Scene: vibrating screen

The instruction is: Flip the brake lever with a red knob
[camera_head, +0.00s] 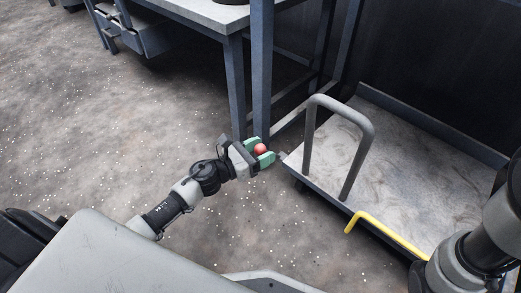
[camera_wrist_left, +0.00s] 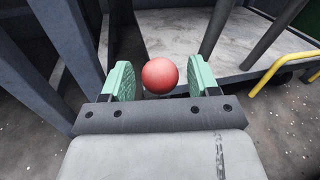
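The red knob (camera_head: 261,149) is a round ball, and it also shows in the left wrist view (camera_wrist_left: 160,75). My left gripper (camera_head: 262,152) is open, with its two green fingers on either side of the knob. In the left wrist view (camera_wrist_left: 160,82) a gap shows between the knob and each finger, so the fingers are not shut on it. The lever below the knob is hidden. My right arm shows at the right edge of the head view, but its gripper is out of view.
A flat cart (camera_head: 405,180) with a grey hoop handle (camera_head: 310,135) stands right of the left gripper. A yellow bar (camera_head: 385,232) is on its near side. A blue-framed table (camera_head: 236,85) stands behind. The floor (camera_head: 90,130) at left is clear.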

